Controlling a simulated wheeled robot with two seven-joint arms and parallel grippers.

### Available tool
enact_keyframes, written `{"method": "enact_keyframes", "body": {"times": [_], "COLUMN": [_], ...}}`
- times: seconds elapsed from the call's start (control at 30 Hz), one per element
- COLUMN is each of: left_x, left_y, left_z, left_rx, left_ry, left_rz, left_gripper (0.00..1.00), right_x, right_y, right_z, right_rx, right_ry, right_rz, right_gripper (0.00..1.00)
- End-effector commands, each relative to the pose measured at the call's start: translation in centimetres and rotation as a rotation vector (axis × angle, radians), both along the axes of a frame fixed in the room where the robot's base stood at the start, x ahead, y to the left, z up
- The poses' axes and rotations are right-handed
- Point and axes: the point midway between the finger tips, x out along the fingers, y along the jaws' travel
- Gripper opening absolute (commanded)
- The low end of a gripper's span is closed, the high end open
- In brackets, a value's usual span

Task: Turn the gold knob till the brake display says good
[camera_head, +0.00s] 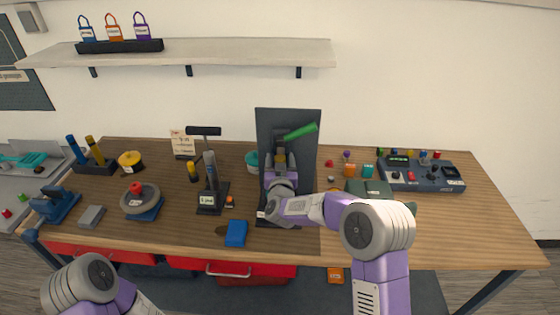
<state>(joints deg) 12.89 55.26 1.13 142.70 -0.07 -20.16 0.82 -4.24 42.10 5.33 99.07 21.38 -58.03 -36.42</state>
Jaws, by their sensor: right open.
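My right gripper (280,158) is open in front of an upright dark panel (310,122) at the middle of the bench. A green bar (300,132) sticks out to the right just above its fingers; I cannot tell whether they touch. My gripper and wrist cover the lower panel. I cannot make out a gold knob for certain; it may be hidden there. A black stand (210,132) left of the panel has a small light display (207,200) at its base, with lettering too small to read surely. My left gripper is out of view.
A yellow-topped post (193,172) stands beside the black stand. A blue block (236,233) lies near the front edge. A wheel with a red hub (139,196) is at left. A control box (422,174) is at back right; the bench's right front is clear.

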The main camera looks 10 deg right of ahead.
Motion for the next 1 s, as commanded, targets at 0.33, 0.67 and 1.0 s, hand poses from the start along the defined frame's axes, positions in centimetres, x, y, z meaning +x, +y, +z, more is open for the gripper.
{"method": "enact_keyframes", "body": {"times": [0.33, 0.67, 1.0], "left_x": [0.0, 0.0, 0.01], "left_y": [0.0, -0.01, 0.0], "left_z": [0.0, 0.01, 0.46], "left_rx": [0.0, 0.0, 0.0], "left_ry": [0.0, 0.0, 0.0], "left_rz": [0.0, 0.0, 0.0], "left_gripper": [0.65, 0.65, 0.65], "right_x": [-0.01, -0.01, 0.05], "right_y": [0.0, 0.03, 0.45], "right_z": [-0.05, -0.05, -0.06], "right_rx": [0.0, 0.0, 0.001], "right_ry": [0.001, 0.001, 0.003], "right_rz": [0.0, -0.002, -0.12], "right_gripper": [0.44, 0.09, 0.09]}}
